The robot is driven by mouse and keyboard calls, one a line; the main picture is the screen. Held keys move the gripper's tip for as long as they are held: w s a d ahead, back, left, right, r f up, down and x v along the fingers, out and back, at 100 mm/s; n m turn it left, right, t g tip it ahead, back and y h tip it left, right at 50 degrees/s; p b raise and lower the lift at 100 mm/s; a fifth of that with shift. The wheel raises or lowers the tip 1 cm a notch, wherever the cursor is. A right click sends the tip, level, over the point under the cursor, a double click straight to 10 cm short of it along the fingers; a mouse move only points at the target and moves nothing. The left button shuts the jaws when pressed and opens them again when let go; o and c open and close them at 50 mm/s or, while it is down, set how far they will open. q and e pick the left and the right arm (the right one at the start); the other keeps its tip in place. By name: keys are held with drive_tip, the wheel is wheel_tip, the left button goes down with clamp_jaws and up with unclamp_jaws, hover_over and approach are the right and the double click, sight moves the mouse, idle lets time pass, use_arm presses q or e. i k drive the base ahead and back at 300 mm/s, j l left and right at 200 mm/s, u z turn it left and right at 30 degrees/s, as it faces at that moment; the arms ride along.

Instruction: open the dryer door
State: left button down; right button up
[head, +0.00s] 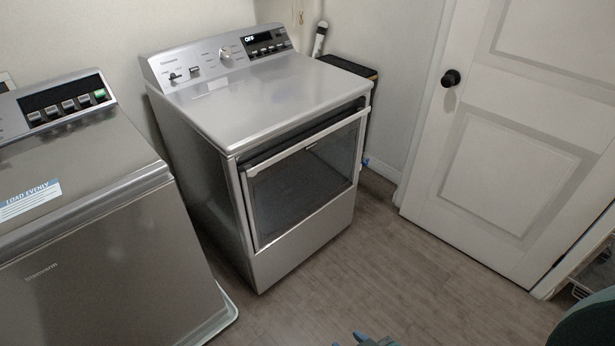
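The silver dryer (265,94) stands in the middle of the head view against the back wall. Its front door (308,180) has a pale frame around a dark glass panel. A dark gap runs along the door's top edge, below the dryer's top; I cannot tell whether the door is slightly ajar. Only small bluish-grey tips, seemingly of my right gripper (366,339), show at the bottom edge, well apart from the door. Whether they are open or shut cannot be seen. My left gripper is not in view.
A silver topload washer (95,240) stands to the left of the dryer. A white room door (515,130) with a black knob is at the right. A dark box (347,68) stands behind the dryer's right side. The wood floor (400,265) before the dryer is clear.

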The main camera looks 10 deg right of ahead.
sight(299, 176)
drive_tip(key=i+l+z, duration=0.25)
drive_tip(key=i+l, duration=0.25)
drive_tip(key=i+l+z, duration=0.2)
drive_tip(key=i+l, duration=0.35)
drive_tip(key=i+l+z, duration=0.25)
drive_tip(key=i+l, duration=0.15)
drive_tip(key=i, duration=0.15)
